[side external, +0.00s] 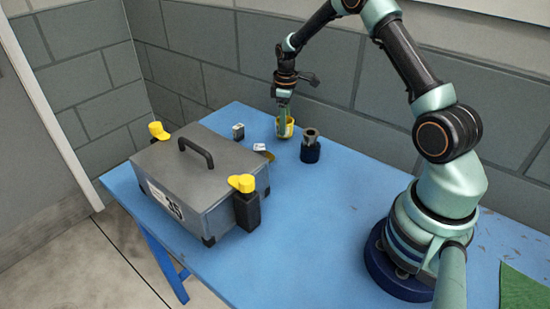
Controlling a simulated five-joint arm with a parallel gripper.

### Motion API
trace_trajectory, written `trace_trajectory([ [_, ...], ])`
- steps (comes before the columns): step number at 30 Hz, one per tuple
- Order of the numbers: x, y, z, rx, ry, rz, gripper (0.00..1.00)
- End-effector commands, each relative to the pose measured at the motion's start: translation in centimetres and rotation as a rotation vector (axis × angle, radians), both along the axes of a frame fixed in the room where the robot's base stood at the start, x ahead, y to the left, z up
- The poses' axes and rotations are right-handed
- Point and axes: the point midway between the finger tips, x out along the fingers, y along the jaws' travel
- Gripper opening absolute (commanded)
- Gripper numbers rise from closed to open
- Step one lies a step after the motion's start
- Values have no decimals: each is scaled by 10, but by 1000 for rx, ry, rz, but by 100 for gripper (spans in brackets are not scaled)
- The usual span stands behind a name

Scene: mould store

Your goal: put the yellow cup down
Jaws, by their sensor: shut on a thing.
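The yellow cup (290,130) is at the back of the blue table, upright as far as I can see. My gripper (284,120) reaches down to it from above and is shut on it, with a finger covering part of the cup. The cup's base is at or just above the table top; I cannot tell if it touches.
A dark cylindrical holder (310,152) stands close to the right of the cup. Small metal and white pieces (238,131) lie to the left. A grey case (200,180) with yellow latches fills the table's left. The blue table (330,215) is clear in the middle front.

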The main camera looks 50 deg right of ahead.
Motion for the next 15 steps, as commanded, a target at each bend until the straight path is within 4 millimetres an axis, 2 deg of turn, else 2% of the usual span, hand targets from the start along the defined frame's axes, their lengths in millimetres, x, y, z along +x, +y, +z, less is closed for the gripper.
trace_trajectory([
  [12, 1, 0, -6, -1, -2, 0, 12],
  [13, 1, 0, -6, -1, -2, 0, 79],
  [14, 1, 0, -5, -1, -3, 0, 90],
  [15, 1, 0, -5, -1, -2, 0, 97],
])
